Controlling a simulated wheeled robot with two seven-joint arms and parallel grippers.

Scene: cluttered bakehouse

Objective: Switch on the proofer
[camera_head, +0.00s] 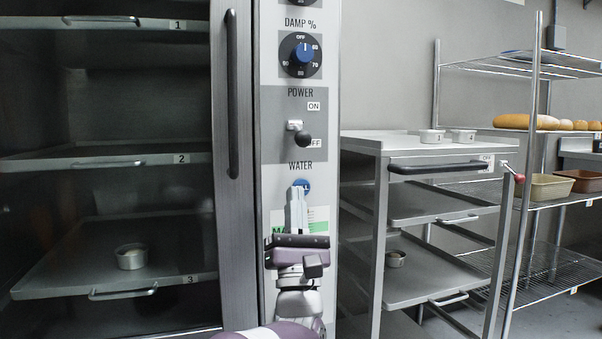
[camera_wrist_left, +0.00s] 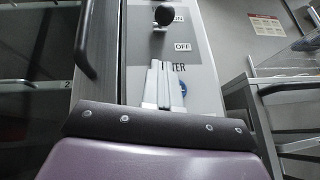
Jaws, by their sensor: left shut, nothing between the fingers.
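The proofer (camera_head: 272,75) has a tall control panel beside its glass door. Its POWER switch is a lever with a black knob (camera_head: 304,139), between the ON label (camera_head: 313,106) and the OFF label (camera_head: 314,143). The knob appears near OFF in the head view but closer to ON in the left wrist view (camera_wrist_left: 164,16), so I cannot tell its setting for sure. My left gripper (camera_head: 297,190) is shut and empty in front of the panel, below the lever and apart from it. Its fingertips (camera_wrist_left: 164,66) partly cover the WATER label and blue button (camera_head: 302,185).
The DAMP % dial (camera_head: 303,54) is above the lever. The long black door handle (camera_head: 231,95) stands left of the panel. A rack trolley (camera_head: 380,145) with trays is close on the right. Wire shelving (camera_head: 540,190) with bread and tins stands farther right.

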